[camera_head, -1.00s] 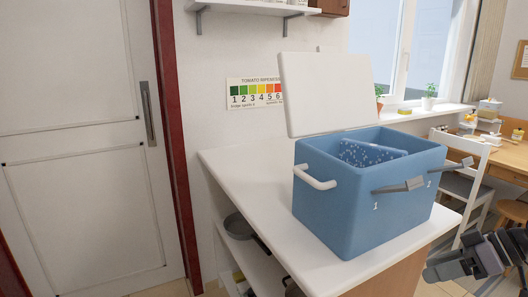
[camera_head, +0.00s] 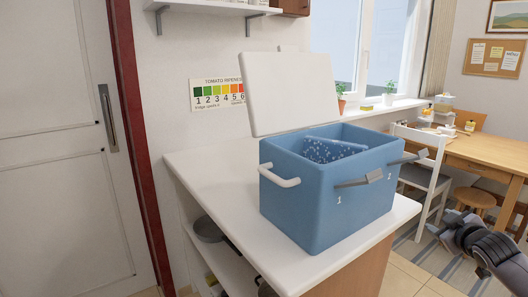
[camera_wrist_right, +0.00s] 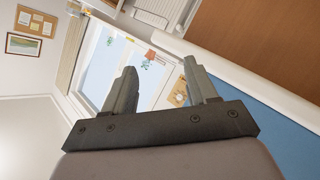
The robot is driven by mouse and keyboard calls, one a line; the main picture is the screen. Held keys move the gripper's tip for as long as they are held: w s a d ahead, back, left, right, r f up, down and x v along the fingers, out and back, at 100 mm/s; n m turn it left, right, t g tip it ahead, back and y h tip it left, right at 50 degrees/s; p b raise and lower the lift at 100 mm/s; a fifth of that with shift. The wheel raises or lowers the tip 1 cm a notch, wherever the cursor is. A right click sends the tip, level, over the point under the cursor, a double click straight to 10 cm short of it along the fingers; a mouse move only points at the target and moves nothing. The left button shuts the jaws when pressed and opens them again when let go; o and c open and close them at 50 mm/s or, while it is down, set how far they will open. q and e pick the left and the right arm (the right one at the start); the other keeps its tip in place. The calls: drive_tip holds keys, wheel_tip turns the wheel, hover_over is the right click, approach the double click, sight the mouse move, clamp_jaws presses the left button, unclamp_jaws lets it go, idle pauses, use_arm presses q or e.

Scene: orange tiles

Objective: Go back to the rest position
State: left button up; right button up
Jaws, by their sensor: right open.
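My right gripper (camera_head: 447,226) is at the lower right in the head view, off to the right of the counter and apart from it. The right wrist view shows its two fingers (camera_wrist_right: 162,88) spread apart with nothing between them. My left gripper is not in view. A blue cooler box (camera_head: 330,222) stands on the white counter (camera_head: 210,172) with its white lid (camera_head: 290,92) raised. A speckled blue item (camera_head: 325,149) is inside the box.
A white chair (camera_head: 408,143) and a wooden table (camera_head: 470,155) stand behind on the right. A pan (camera_head: 207,229) sits on a shelf under the counter. A closed white door (camera_head: 50,150) is at the left. Tiled floor shows at the lower right.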

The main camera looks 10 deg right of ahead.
wheel_tip(320, 180, up, 4)
drive_tip(key=w+n+t, duration=0.1)
drive_tip(key=n+t, duration=0.1)
drive_tip(key=s+a+f+g+y, duration=0.1)
drive_tip(key=s+a+f+y, duration=0.1)
drive_tip(key=s+a+f, duration=0.7)
drive_tip(key=s+a+f+g+y, duration=0.2)
drive_tip(key=s+a+f+y, duration=0.1)
drive_tip(key=a+f, duration=1.15)
drive_tip(key=s+a+f+m+g+y+p, duration=0.2)
drive_tip(key=s+a+m+p, duration=0.1)
drive_tip(key=s+a, duration=1.1)
drive_tip(key=shift+s+f, duration=0.2)
drive_tip(key=shift+s, duration=0.2)
